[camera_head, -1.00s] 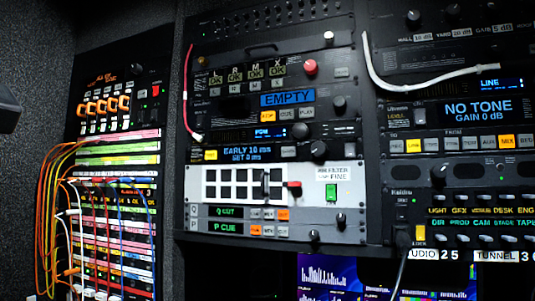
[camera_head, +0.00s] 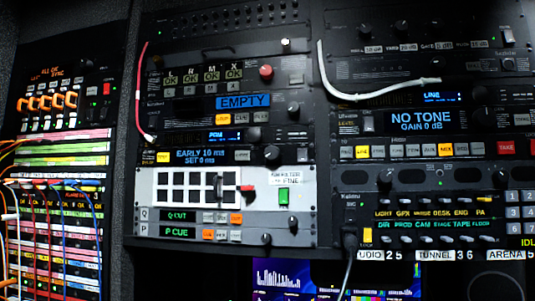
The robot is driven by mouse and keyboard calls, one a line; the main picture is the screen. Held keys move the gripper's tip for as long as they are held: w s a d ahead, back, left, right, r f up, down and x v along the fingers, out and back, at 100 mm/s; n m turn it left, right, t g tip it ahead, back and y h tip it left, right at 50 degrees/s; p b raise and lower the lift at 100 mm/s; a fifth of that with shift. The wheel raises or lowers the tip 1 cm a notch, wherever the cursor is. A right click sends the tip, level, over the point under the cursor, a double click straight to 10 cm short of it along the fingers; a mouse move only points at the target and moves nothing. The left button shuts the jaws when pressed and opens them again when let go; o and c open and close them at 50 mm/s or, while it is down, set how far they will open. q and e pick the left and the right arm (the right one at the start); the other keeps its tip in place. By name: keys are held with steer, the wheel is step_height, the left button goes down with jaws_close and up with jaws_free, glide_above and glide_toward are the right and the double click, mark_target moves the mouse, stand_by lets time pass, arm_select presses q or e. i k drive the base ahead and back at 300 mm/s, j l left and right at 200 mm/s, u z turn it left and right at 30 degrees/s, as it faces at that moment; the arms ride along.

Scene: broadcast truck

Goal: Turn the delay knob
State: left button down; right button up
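The rack unit with the blue display reading "EARLY 10 ms SET 0 ms" (camera_head: 199,156) is in the middle left of the head view. A dark round knob (camera_head: 272,154) sits at its right end, and this appears to be the delay knob, though I see no clear label on it. A lit yellow button (camera_head: 163,157) is at the unit's left end. Nothing touches the knob. Neither of my grippers is in view.
Above is a unit reading "EMPTY" (camera_head: 243,102) with a red knob (camera_head: 266,71). Below is a white panel (camera_head: 155,190) with a red-handled lever. A red cable (camera_head: 138,95) and a white cable (camera_head: 385,92) hang on the rack front. Patch cables (camera_head: 40,184) are at left.

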mark_target(273, 153)
steer(key=k+l, duration=0.1)
steer(key=l, duration=0.6)
steer(key=k+l+z, duration=0.1)
steer(key=l, duration=0.55)
